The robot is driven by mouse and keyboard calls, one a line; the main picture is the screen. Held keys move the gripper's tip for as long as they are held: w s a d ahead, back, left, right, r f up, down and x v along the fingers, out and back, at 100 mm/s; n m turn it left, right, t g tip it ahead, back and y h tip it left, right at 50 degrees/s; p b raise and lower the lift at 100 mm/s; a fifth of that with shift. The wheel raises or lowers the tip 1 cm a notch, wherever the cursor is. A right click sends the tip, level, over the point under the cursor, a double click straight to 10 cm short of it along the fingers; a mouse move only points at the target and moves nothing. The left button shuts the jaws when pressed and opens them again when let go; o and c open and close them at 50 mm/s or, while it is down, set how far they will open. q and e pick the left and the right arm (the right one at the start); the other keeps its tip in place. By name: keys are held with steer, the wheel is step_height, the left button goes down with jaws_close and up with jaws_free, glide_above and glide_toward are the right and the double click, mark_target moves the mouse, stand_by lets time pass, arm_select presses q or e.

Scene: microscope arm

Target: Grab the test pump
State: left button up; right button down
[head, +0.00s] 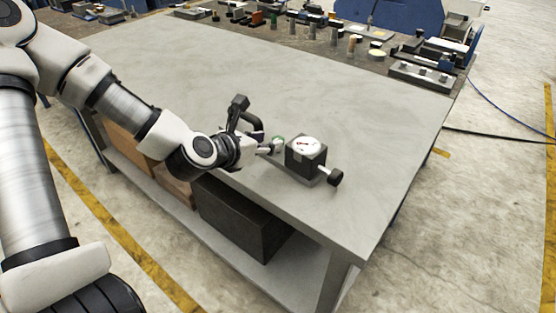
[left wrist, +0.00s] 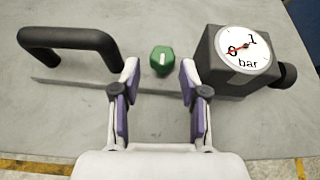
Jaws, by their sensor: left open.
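The test pump is on the grey table near its front edge. It has a dark gauge block (head: 306,155) with a white dial, a green knob and a black handle on a flat base. In the left wrist view the gauge block (left wrist: 240,58) is at the right, reading "bar", the black handle (left wrist: 70,38) at the left, and the green knob (left wrist: 161,60) between them. My left gripper (left wrist: 158,80) is open and empty, its fingertips either side of and just short of the green knob. In the head view my left gripper (head: 266,147) partly hides the handle side. My right gripper is out of view.
The grey table (head: 200,70) is bare behind and left of the pump. Several small tools and parts stand along its far edge, with a grey block (head: 420,77) at the far right. A dark box (head: 240,218) sits on the shelf below.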

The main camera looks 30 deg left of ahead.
mark_target(278, 138)
arm_select(q)
steer(key=x, duration=0.5)
steer(key=shift+w+d+f+b, duration=0.1)
steer(key=shift+d+f+b, duration=0.1)
steer(key=shift+b, duration=0.15)
steer(key=shift+r, duration=0.1)
steer(key=shift+c, duration=1.3)
jaws_close()
steer(key=shift+r, duration=0.15)
